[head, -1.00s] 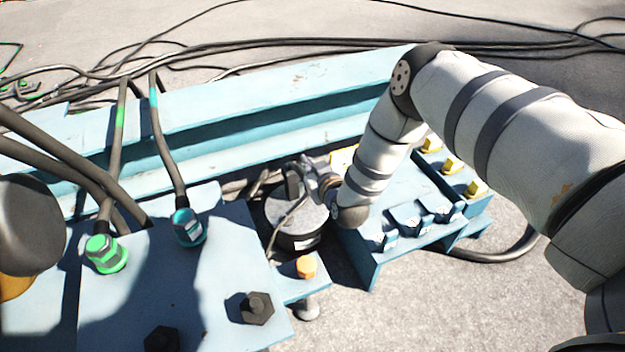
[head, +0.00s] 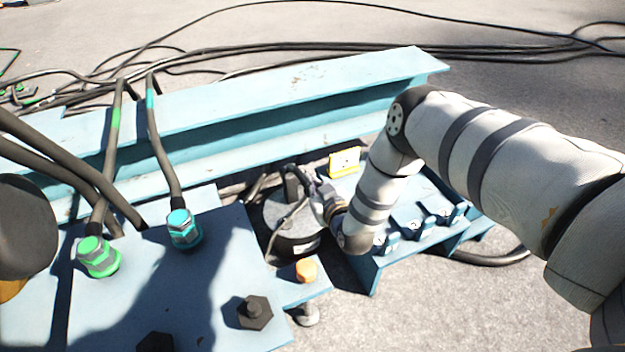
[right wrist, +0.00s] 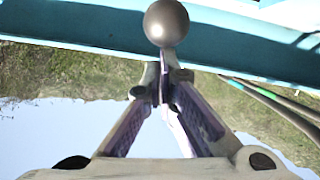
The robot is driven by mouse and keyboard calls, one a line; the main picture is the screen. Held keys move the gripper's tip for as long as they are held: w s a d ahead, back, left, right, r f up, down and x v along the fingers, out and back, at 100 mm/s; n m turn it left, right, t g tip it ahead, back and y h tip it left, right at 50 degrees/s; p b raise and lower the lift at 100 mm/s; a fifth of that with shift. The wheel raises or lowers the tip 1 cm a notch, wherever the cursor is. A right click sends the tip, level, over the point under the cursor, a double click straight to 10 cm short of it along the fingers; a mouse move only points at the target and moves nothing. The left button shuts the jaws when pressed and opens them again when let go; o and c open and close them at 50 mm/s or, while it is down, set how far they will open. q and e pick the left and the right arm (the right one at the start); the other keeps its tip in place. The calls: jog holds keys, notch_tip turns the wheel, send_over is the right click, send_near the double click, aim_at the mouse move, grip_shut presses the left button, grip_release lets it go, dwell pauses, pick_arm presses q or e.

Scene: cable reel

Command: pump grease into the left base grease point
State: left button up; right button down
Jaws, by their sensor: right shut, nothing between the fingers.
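My right gripper (head: 322,198) reaches in from the right, just above and beside a dark round canister (head: 292,235) on the ground between the blue frames. In the right wrist view its fingers (right wrist: 163,88) are closed together with nothing between them. A round metallic ball knob (right wrist: 167,22) shows just beyond the fingertips; I cannot tell whether they touch it. A thin dark hose runs over the canister. An orange cap (head: 306,269) sits on a small blue bracket in front of it. I cannot tell which fitting is the left base grease point. My left gripper is out of view.
A blue plate (head: 225,285) carries a green connector (head: 97,256), a teal connector (head: 184,229) and dark bolts (head: 254,312). A blue beam (head: 300,82) runs behind. A yellow plate (head: 344,162) stands behind my gripper. Open ground (head: 450,310) lies front right.

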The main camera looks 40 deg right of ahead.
pick_arm(q)
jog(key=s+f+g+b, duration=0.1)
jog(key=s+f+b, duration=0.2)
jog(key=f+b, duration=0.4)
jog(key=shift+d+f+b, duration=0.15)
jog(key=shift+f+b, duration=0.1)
jog(key=shift+b, duration=0.75)
pick_arm(e)
jog(key=s+f, duration=0.3)
jog(key=f, duration=1.2)
jog(key=shift+a+f+t, duration=0.15)
jog(key=shift+a+t, duration=0.25)
jog(key=shift+s, duration=0.1)
